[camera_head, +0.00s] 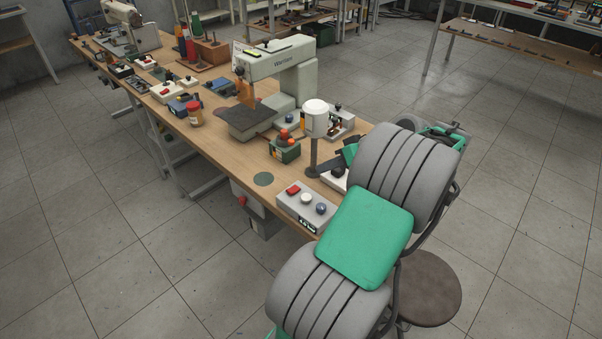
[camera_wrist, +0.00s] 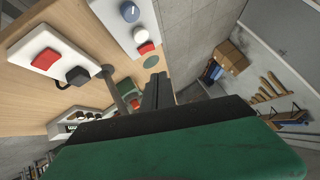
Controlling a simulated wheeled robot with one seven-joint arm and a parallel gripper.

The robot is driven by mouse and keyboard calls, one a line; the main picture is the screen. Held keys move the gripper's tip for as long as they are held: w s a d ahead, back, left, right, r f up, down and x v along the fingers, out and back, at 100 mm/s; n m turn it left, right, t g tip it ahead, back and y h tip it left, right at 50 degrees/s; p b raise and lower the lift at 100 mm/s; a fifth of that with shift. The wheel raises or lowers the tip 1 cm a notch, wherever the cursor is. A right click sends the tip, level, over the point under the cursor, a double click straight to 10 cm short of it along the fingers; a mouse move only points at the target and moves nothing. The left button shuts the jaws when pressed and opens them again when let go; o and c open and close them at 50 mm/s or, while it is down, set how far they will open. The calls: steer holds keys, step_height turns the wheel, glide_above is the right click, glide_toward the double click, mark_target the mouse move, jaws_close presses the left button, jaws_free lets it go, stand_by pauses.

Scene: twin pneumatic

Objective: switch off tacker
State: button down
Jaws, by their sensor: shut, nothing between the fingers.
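A pale green bench machine (camera_head: 275,75) with lettering on its arm stands mid-bench; I cannot tell for sure if it is the tacker. A grey control box (camera_head: 298,215) with a red button, a white button and a blue knob sits at the bench's near edge. It also shows in the wrist view (camera_wrist: 116,22). A white box (camera_wrist: 28,38) with a red button (camera_wrist: 46,59) and a black knob (camera_wrist: 78,76) is at its left there. My gripper (camera_wrist: 157,82) is shut and empty, apart from both boxes in the picture. My arm hides it in the head view.
A white-capped post (camera_head: 316,120) and a green box with orange-red knobs (camera_head: 285,148) stand near my arm. A round stool (camera_head: 430,288) stands by my arm. The left floor is clear.

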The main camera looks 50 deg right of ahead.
steer(key=shift+d+f, duration=0.15)
steer(key=shift+d, duration=0.1)
glide_above(290, 191)
steer(key=s+d, duration=0.2)
steer(key=s, duration=0.1)
steer(key=f, duration=0.6)
steer(key=shift+w+a+f, duration=0.1)
steer(key=shift+w+f, duration=0.1)
steer(key=shift+f, duration=0.15)
steer(key=f, duration=0.2)
steer(key=shift+a+f, duration=0.3)
steer(key=shift+a, duration=0.1)
steer(key=shift+a+f, duration=0.15)
steer(key=shift+f, duration=0.45)
steer(key=shift+s, duration=0.1)
